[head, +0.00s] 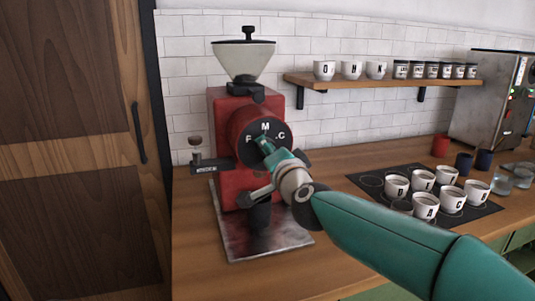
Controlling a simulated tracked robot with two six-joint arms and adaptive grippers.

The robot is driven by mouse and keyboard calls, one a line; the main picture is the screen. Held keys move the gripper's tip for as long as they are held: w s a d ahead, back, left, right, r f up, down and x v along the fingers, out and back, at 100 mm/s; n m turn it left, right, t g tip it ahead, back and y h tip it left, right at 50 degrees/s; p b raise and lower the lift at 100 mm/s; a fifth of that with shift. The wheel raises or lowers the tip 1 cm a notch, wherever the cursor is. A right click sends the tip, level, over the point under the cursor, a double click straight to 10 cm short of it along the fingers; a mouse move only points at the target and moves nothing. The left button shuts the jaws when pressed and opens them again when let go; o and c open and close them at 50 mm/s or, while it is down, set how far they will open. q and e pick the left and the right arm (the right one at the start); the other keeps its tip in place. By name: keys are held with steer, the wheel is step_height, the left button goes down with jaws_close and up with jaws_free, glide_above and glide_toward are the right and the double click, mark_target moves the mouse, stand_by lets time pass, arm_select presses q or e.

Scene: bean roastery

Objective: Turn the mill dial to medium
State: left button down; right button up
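The red mill (229,170) stands on the counter, with a clear hopper (243,60) on top. Its round black dial face (276,126) faces me, marked F at left, M at top and C at right. My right gripper (263,143) is at the middle of the dial, its teal fingers in front of the face. The fingers hide the dial's centre, so I cannot tell where any pointer stands or whether they are closed on a knob. My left gripper is not in view.
A metal plate (250,244) lies under the mill. To the right, a dark mat (365,184) holds several lettered cups. A wooden shelf (390,84) with cups and jars hangs behind. A steel machine (487,105) stands at far right. A wooden door (70,150) is at left.

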steer(key=shift+d+f, duration=0.1)
steer(key=shift+f, duration=0.05)
steer(key=o, duration=1.1)
steer(key=shift+o, duration=0.2)
steer(key=shift+s, duration=0.1)
steer(key=v, duration=1.1)
steer(key=shift+s, duration=0.35)
steer(key=shift+d, duration=0.1)
